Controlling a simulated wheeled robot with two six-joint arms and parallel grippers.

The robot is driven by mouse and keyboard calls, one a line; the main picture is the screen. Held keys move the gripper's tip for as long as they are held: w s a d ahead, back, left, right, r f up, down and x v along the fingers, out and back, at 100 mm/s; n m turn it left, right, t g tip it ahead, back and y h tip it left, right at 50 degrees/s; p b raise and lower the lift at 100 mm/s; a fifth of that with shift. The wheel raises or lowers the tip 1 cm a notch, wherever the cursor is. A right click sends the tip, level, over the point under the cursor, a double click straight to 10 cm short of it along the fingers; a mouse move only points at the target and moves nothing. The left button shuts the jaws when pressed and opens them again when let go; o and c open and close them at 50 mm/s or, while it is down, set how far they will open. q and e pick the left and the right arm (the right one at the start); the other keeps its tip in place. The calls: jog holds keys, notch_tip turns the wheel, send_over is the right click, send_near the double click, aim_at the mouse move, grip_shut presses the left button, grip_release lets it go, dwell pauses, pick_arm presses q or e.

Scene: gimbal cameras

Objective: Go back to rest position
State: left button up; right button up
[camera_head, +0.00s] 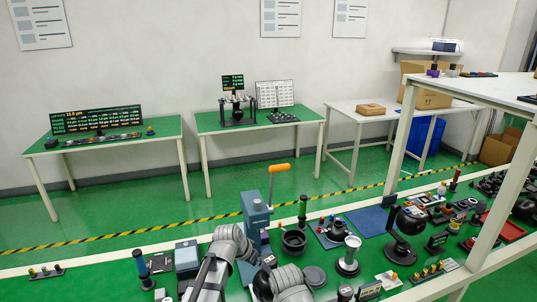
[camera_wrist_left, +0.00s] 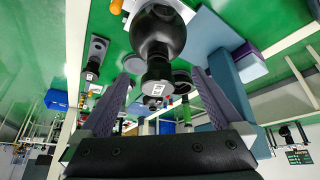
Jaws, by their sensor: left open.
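My left gripper (camera_wrist_left: 160,76) shows in the left wrist view, its two dark fingers spread wide apart. A black ball-shaped device with a short cylinder and a small white label (camera_wrist_left: 158,35) appears between and beyond the fingers; I cannot tell how far off it is, and no finger is seen touching it. In the head view, grey ribbed links of my arms (camera_head: 230,242) reach over the front of the green-topped bench (camera_head: 95,283). The jaws cannot be made out there. My right gripper is not seen in either view.
A blue-grey press with an orange handle (camera_head: 256,212) stands just beyond my arms. Cups, a black round-headed stand (camera_head: 405,235) and small parts crowd the bench to the right. A white shelf frame (camera_head: 500,185) rises at right. Tables with screens stand along the back wall.

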pick_arm(q)
jog(key=s+a+f+n+g+y, duration=0.1)
jog(key=s+a+n+g+y, duration=0.1)
jog(key=s+a+n, duration=0.5)
jog(key=s+a+f+g+y, duration=0.2)
jog(key=s+a, duration=0.4)
jog(key=s, duration=0.4)
jog(key=s+d+m, duration=0.3)
jog(key=s+d, duration=0.2)
jog(key=d, duration=0.6)
jog(key=shift+m+g+y+b, duration=0.3)
jog(key=shift+m+y+b, duration=0.05)
jog(key=shift+m+y, duration=0.05)
pick_arm(e)
jog(key=shift+f, duration=0.3)
jog(key=shift+a, duration=0.15)
